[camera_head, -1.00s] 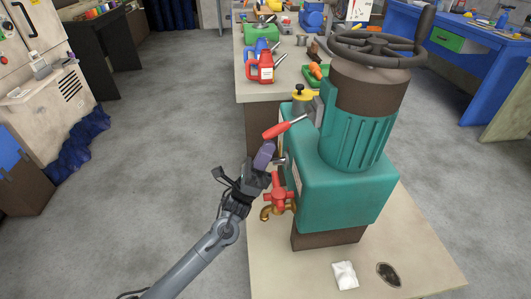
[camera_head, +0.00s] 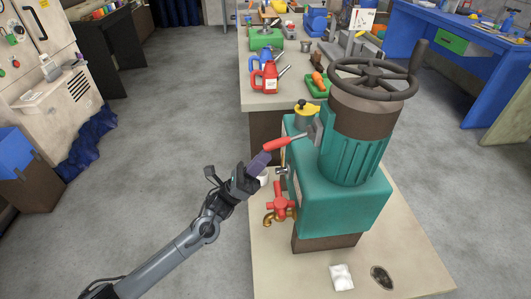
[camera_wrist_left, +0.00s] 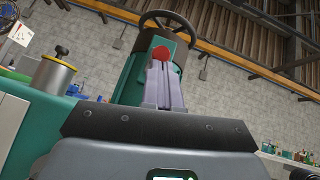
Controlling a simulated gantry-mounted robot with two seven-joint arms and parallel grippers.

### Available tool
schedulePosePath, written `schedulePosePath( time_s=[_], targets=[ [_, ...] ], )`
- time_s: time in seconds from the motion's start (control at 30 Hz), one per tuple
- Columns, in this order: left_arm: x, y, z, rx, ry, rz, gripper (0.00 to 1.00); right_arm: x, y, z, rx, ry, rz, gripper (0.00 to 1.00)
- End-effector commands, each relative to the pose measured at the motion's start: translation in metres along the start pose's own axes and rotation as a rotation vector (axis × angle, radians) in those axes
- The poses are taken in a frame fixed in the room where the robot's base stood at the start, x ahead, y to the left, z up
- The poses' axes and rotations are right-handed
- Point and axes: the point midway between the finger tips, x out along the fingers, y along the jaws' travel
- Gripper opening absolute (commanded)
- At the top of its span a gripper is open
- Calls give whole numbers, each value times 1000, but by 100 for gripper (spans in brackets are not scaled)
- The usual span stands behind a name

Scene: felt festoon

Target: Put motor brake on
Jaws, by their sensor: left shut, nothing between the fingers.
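The teal motor (camera_head: 355,150) stands on its teal housing, with a dark handwheel (camera_head: 376,74) on top. A brake lever with a red handle (camera_head: 278,145) sticks out from its left side, sloping down to the left. My left gripper (camera_head: 261,161), with purple fingers, is shut and empty just below the outer end of the red handle. In the left wrist view, the round red end of the handle (camera_wrist_left: 162,53) shows just beyond the closed fingers (camera_wrist_left: 165,88). I cannot tell whether they touch. My right gripper is not in view.
A red valve (camera_head: 280,204) with a brass tap sits below the lever. A yellow-topped knob (camera_head: 304,108) stands behind it. A bench (camera_head: 262,102) with red and blue oil cans is at the back. The floor to the left is clear.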

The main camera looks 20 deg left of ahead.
Motion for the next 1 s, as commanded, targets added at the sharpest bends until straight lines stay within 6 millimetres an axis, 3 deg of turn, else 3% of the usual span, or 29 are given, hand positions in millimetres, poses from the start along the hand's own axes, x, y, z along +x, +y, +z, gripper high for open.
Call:
schedulePosePath(
  time_s=[0.03, 0.1, 0.5, 0.7, 1.0],
  targets=[
    [12, -4, 16, 9, 40, 3, 0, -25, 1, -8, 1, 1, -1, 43],
    [16, -5, 25, 18, 100, 11, 0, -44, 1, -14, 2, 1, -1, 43],
    [44, -15, 65, 67, 454, 59, 0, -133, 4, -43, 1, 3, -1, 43],
    [58, -18, 76, 90, 616, 82, 0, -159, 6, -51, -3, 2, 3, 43],
    [73, -22, 81, 97, 711, 97, 0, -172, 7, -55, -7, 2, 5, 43]
  ],
)
